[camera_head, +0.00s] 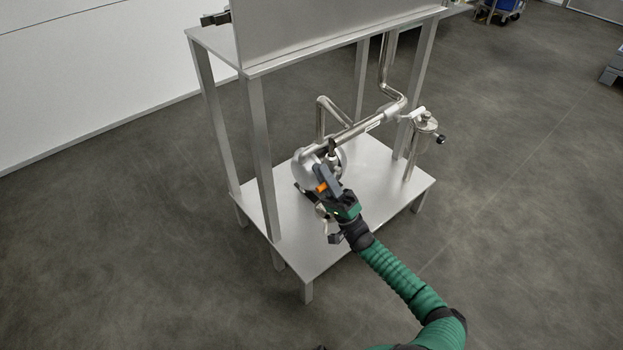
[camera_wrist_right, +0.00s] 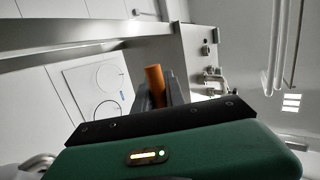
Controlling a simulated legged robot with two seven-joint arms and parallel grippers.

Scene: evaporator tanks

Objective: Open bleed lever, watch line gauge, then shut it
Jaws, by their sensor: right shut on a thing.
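My right gripper (camera_head: 322,180) reaches in from the lower right, over the lower shelf of the steel stand. It is shut on an orange grip (camera_head: 321,187), which I take to be the bleed lever's handle. In the right wrist view the orange grip (camera_wrist_right: 155,78) stands up between the fingers (camera_wrist_right: 158,92). The lever's pivot is hidden behind the gripper. A round silver housing (camera_head: 303,168) sits just behind the gripper at the end of the pipe. I cannot make out a readable line gauge face. My left gripper is not in view.
The silver pipe (camera_head: 352,132) runs up and right from the housing. A small cylinder with a black knob (camera_head: 441,139) stands at the right. Stand legs (camera_head: 264,160) rise left of the gripper, and a large steel tank panel (camera_head: 330,28) is above. Floor in front is clear.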

